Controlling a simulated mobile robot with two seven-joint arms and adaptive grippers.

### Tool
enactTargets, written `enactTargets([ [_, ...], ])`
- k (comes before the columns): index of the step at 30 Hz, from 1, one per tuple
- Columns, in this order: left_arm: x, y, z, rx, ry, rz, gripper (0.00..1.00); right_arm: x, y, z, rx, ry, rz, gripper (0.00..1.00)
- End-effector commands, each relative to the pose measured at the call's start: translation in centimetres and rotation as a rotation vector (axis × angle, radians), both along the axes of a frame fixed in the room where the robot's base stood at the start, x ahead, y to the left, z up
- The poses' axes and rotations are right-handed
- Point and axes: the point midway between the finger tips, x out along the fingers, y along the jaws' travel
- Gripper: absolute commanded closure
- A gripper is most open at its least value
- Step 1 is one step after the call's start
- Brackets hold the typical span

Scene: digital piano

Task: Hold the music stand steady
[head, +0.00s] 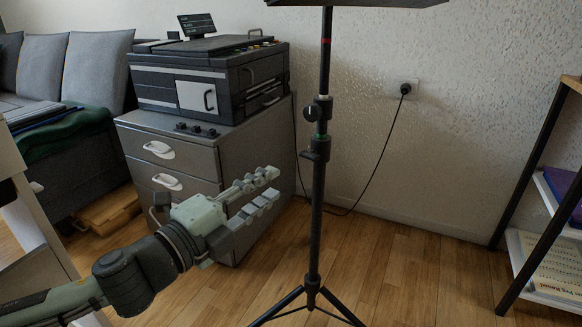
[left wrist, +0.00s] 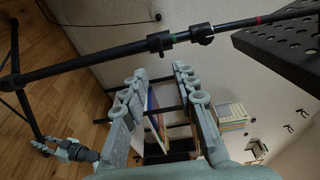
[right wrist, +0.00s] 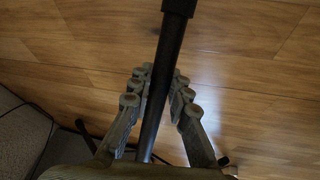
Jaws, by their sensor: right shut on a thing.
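The black music stand (head: 316,215) stands upright in the middle of the head view, its desk (head: 362,2) cut off at the top and its legs at the bottom. It has clamp knobs and a red band on the pole. My left gripper (head: 272,184) is open and empty, left of the pole and apart from it. In the left wrist view the pole (left wrist: 110,58) crosses beyond the open fingers. My right gripper (right wrist: 158,85) is shut on a dark tube of the stand (right wrist: 165,60), seemingly low down near a leg; it is outside the head view.
A grey drawer cabinet (head: 205,158) with a dark printer (head: 190,78) on it stands left of the pole. A sofa (head: 60,70) is at far left. A shelf rack (head: 535,165) stands at right. A black cable runs from a wall socket (head: 404,86).

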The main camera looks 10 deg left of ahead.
Motion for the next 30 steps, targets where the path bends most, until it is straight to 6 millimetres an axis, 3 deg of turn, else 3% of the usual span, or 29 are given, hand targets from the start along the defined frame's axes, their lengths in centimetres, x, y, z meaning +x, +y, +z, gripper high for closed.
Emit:
enactTargets([
  [1, 0.0, 0.0, 0.0, 0.000, 0.000, 0.000, 0.72, -0.1, -0.2, 0.0, -0.003, 0.003, 0.000, 1.00],
  [2, 0.0, 0.0, 0.0, 0.000, 0.000, 0.000, 0.72, -0.1, -0.2, 0.0, -0.003, 0.003, 0.000, 0.81],
  [7, 0.0, 0.0, 0.0, 0.000, 0.000, 0.000, 0.72, 0.0, -0.1, 0.0, -0.002, 0.001, 0.000, 0.60],
  [17, 0.0, 0.0, 0.1, 0.000, 0.000, 0.000, 0.72, 0.0, -0.1, 0.1, -0.001, 0.000, 0.000, 0.59],
  [30, 0.0, 0.0, 3.1, 0.000, 0.000, 0.000, 0.72, -0.8, -0.8, 2.8, -0.001, 0.001, -0.001, 0.59],
])
